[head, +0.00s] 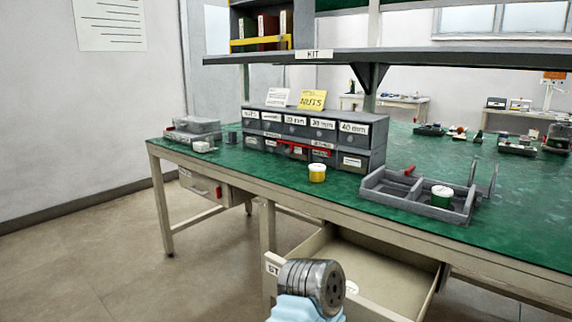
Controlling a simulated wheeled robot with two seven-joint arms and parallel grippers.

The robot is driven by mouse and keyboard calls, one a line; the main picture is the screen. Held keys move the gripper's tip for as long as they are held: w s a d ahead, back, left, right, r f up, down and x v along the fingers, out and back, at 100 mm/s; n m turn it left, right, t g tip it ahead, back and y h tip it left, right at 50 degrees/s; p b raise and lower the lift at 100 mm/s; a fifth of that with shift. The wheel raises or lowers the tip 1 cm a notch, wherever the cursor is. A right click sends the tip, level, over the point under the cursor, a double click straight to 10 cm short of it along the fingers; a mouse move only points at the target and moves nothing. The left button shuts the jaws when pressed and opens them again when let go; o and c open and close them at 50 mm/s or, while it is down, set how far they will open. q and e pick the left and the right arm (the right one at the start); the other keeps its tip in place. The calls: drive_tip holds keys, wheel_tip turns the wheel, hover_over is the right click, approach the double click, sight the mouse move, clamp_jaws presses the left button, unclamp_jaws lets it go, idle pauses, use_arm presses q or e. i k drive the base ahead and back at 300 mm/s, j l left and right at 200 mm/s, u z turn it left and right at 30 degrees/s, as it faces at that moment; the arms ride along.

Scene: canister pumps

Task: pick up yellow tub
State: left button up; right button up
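The yellow tub (317,175) is small, with a white lid. It stands upright on the green table top (330,200) near its front edge, in front of the grey drawer cabinet and left of the grey tray. Nothing touches it from my side. Neither of my grippers is visible; only a rounded grey and light blue part, apparently of my own arm, shows at the bottom, below the table's edge.
A grey divided tray (405,198) holds a green tub (442,197) with a white lid. The labelled drawer cabinet (314,137) stands behind. An open drawer (375,275) juts out below the table. A shelf (400,57) hangs above.

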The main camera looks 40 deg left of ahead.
sight(316, 170)
drive_tip(key=j, duration=3.95)
